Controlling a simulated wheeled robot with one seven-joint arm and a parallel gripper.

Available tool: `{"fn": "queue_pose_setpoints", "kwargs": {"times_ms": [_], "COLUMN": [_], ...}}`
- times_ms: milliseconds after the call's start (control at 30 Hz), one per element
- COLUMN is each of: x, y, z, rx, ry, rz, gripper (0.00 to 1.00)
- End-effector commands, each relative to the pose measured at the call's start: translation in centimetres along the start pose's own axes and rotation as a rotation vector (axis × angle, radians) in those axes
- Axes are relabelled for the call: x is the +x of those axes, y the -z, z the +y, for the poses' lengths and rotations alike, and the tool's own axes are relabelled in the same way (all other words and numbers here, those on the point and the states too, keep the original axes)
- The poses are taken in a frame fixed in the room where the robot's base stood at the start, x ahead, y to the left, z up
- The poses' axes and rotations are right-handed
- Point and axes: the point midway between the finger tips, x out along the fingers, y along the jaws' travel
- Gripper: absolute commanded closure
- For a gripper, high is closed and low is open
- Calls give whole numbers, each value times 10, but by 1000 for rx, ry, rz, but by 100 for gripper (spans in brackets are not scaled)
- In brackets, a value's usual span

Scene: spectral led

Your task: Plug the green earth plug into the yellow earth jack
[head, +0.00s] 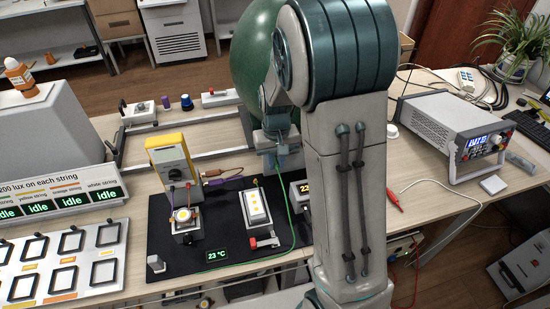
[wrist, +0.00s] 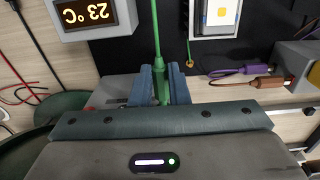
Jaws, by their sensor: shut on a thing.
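My gripper (wrist: 162,88) is shut on the green earth plug (wrist: 161,88), which sits between the two blue-grey jaws. Its green cable (wrist: 155,30) runs up and away in the wrist view. In the head view my gripper (head: 276,150) is partly hidden by my arm, and the green cable (head: 289,205) hangs down along the right part of the black mat. A small yellow ring (wrist: 189,63), perhaps the yellow earth jack, shows near the mat's edge in the wrist view, right of the jaws and apart from the plug. The plug's tip is hidden.
Purple (wrist: 240,70) and brown (wrist: 250,82) plugs lie right of my gripper. A temperature display (wrist: 93,15) stands left. A large green rounded body (head: 252,60) is behind my arm.

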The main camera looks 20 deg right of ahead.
Motion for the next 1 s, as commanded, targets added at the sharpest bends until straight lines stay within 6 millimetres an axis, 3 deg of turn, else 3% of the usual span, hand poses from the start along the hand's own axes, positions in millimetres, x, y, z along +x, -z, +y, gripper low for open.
{"fn": "queue_pose_setpoints", "kwargs": {"times_ms": [1000], "x": [0], "y": [-20], "z": [0], "rx": [-1], "ry": [0], "rz": [1], "gripper": [100]}}
